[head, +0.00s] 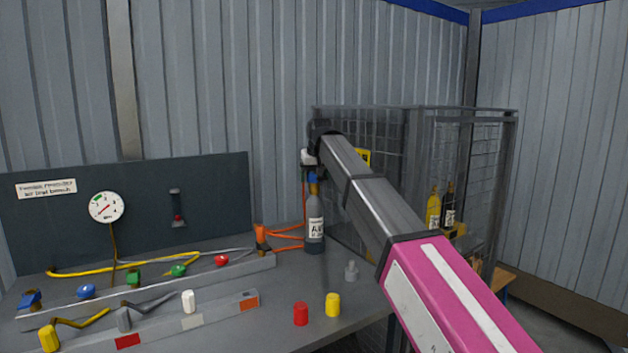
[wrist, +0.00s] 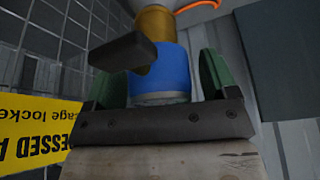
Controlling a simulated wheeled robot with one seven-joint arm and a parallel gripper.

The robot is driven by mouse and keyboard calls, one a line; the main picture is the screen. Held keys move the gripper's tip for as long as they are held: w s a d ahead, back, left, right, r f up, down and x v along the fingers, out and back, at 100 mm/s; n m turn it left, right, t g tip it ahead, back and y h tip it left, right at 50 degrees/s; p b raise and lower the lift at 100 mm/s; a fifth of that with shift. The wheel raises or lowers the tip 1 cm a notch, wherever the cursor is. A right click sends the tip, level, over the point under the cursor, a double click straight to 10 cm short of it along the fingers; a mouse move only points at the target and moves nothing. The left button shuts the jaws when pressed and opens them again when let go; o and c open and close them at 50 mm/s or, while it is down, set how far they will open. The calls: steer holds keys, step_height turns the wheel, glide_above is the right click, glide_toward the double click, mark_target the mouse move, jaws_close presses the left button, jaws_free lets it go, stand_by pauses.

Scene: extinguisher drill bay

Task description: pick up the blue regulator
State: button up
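The blue regulator (wrist: 165,78) is a blue cylinder with a brass-coloured collar and a dark lever beside it. In the head view a blue part (head: 313,178) shows at the top of a grey labelled bottle (head: 315,225), just below the end of my arm. My gripper (wrist: 160,85) has its two green-padded fingers on either side of the blue regulator. A gap shows on the right side; contact on the left is unclear. The fingers look open. In the head view the fingertips are small and partly hidden by my arm.
A wire cage (head: 410,150) with more bottles (head: 433,212) stands right behind my arm. A yellow cage sign (wrist: 35,125) shows close by in the wrist view. The bench (head: 350,325) carries a red cap (head: 300,314), a yellow cap (head: 333,305), racked valves and orange hoses.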

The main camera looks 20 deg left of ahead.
steer(key=c, duration=0.8)
steer(key=shift+r, duration=0.65)
step_height(320, 180, up, 3)
steer(key=shift+w+r, duration=0.1)
steer(key=s+a+r, duration=0.1)
steer(key=s+r, duration=0.1)
steer(key=s, duration=0.1)
steer(key=s+a+r, duration=0.2)
steer(key=s, duration=0.2)
steer(key=s+a+r, duration=0.1)
steer(key=s+r, duration=0.1)
steer(key=s, duration=0.2)
steer(key=shift+a+r, duration=0.15)
steer(key=shift+r, duration=0.15)
